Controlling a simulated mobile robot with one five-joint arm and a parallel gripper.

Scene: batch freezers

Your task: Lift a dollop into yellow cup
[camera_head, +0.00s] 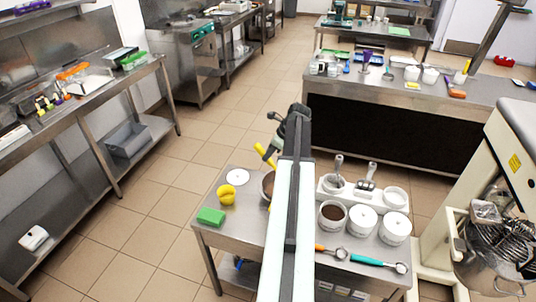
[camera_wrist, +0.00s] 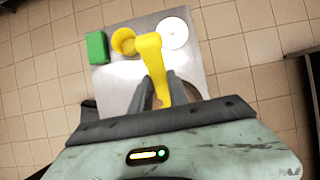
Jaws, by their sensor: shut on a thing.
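My gripper (camera_wrist: 161,86) is shut on a yellow tool (camera_wrist: 151,55), held above the small steel table. In the head view the yellow tool (camera_head: 265,154) shows below the dark gripper (camera_head: 275,140). The yellow cup (camera_head: 227,195) stands on the table's left part, between a green block and a white disc. In the wrist view the yellow cup (camera_wrist: 122,40) is just left of the tool's end, partly overlapped by it. I cannot make out a dollop on the tool. A bowl (camera_head: 267,185) is mostly hidden behind my arm.
The green block (camera_head: 211,216) and white disc (camera_head: 238,177) flank the cup. Right of my arm are a brown-filled tub (camera_head: 333,214), white tubs (camera_head: 362,220), an orange-handled scoop (camera_head: 331,252) and a teal-handled scoop (camera_head: 378,263). A mixer (camera_head: 500,235) stands far right.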

